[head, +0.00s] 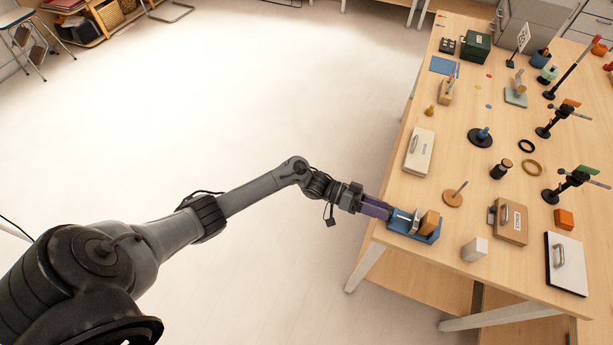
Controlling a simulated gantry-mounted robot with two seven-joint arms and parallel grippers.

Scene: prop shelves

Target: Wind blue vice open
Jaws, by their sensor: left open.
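The blue vice (426,237) sits at the near left edge of the wooden table, low in the head view. An orange-brown block (430,222) stands at its right end, and a pale upright part shows near its middle. My left gripper (381,208) reaches in from the left at the vice's left end, with its purple fingers right by it. It is open. The vice's handle is hidden or too small to make out, and I cannot tell whether the fingers touch it. My right gripper is not in view.
A cream box with a handle (418,151) lies behind the vice. The floor left of the table (250,110) is clear.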

